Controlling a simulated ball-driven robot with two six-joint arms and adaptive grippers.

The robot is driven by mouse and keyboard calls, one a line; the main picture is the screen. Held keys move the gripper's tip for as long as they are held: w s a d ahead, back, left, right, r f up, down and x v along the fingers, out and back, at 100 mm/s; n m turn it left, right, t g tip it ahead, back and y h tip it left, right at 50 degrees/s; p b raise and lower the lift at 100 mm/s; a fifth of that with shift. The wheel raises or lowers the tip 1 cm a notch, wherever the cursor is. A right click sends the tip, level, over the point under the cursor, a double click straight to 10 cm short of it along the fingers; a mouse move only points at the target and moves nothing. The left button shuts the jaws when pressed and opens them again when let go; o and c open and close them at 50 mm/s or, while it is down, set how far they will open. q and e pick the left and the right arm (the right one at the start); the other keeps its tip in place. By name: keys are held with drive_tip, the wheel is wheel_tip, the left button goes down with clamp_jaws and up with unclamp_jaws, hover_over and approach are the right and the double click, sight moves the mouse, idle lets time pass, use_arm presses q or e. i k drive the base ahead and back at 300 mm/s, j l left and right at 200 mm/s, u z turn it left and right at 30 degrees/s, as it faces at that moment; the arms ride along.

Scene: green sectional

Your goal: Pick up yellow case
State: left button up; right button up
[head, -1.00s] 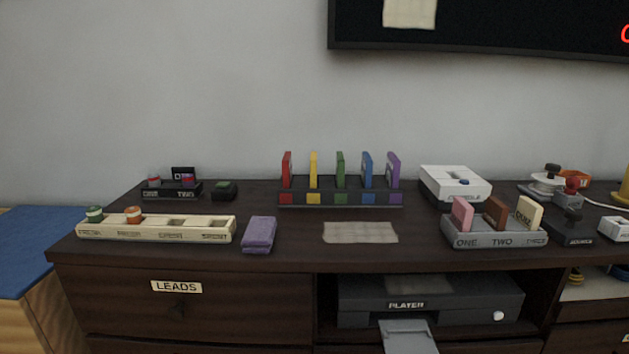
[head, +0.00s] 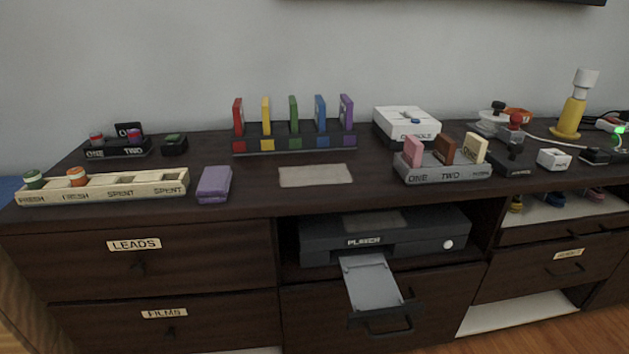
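The yellow case (head: 266,115) stands upright in a dark rack (head: 296,146) at the back of the dresser top. It is second from the left, between the red case (head: 239,117) and the green case (head: 293,114). A blue case (head: 320,113) and a purple case (head: 347,112) stand to the right. The rack's front has a colour patch under each case, yellow under the yellow one. Neither of my grippers shows in the head view.
A beige mat (head: 315,176) lies bare in front of the rack. A purple block (head: 214,184) and a cream tray (head: 110,187) are to the left. A grey holder (head: 440,176) with pink, brown and cream cards and a white box (head: 407,124) are to the right. The player's tray (head: 371,284) sticks out below.

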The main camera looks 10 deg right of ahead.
sight(265, 111)
drive_tip(key=j+z, duration=0.4)
drive_tip(key=i+j+z, duration=0.1)
drive_tip(key=z, duration=0.3)
drive_tip(key=j+z, duration=0.35)
drive_tip(key=k+j, duration=0.05)
